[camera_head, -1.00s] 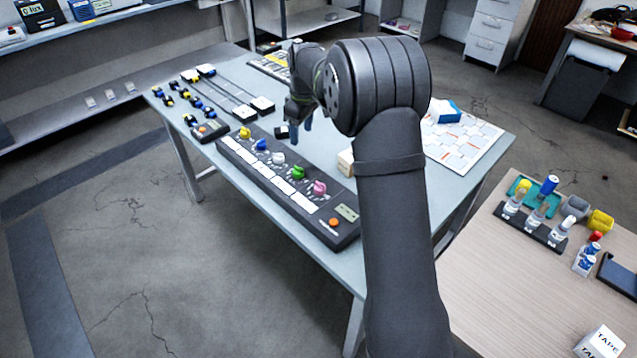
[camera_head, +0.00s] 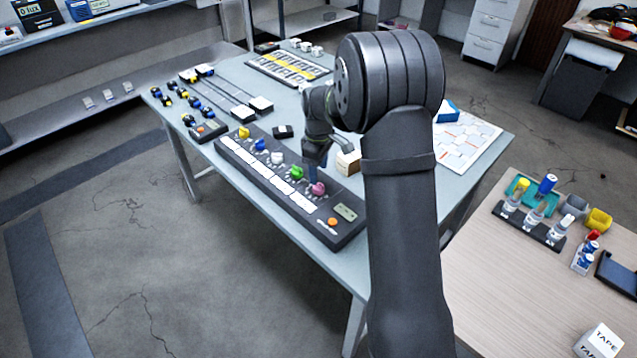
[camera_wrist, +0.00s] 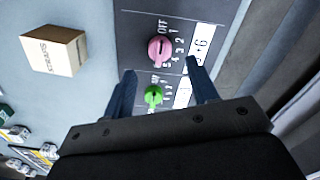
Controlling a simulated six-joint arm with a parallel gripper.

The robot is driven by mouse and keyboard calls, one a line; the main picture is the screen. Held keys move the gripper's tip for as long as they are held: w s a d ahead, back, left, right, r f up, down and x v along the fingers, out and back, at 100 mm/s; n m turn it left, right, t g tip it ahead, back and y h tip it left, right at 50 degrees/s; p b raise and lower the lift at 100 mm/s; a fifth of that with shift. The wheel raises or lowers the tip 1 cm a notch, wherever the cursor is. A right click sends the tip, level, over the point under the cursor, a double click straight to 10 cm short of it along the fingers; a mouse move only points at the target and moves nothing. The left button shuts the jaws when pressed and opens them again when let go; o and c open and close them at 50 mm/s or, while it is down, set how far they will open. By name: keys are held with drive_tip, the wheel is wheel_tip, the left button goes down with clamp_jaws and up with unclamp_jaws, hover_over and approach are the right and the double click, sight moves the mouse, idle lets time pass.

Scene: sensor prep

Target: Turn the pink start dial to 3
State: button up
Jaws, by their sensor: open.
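The pink start dial (camera_head: 318,189) is the last knob in the row on a long dark control panel (camera_head: 345,232). In the wrist view the pink dial (camera_wrist: 158,50) has marks OFF, 1, 2, 3 and more around it; its exact setting I cannot tell. My gripper (camera_head: 313,170) is above the panel, close to the pink and green dials. In the wrist view my gripper (camera_wrist: 160,75) is open and empty, its blue fingers apart. The green dial (camera_wrist: 153,96) shows between the fingers, and the pink dial lies just beyond the fingertips.
Green (camera_head: 296,172), white (camera_head: 277,157), blue (camera_head: 260,144) and yellow (camera_head: 244,131) dials sit in the same row. A beige box (camera_head: 348,163) stands behind the pink dial, near my gripper. An orange button (camera_head: 333,222) is at the panel's right end.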

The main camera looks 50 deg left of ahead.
sight(319, 184)
wheel_tip(319, 184, down, 6)
idle(0.4)
drive_tip(key=c, duration=1)
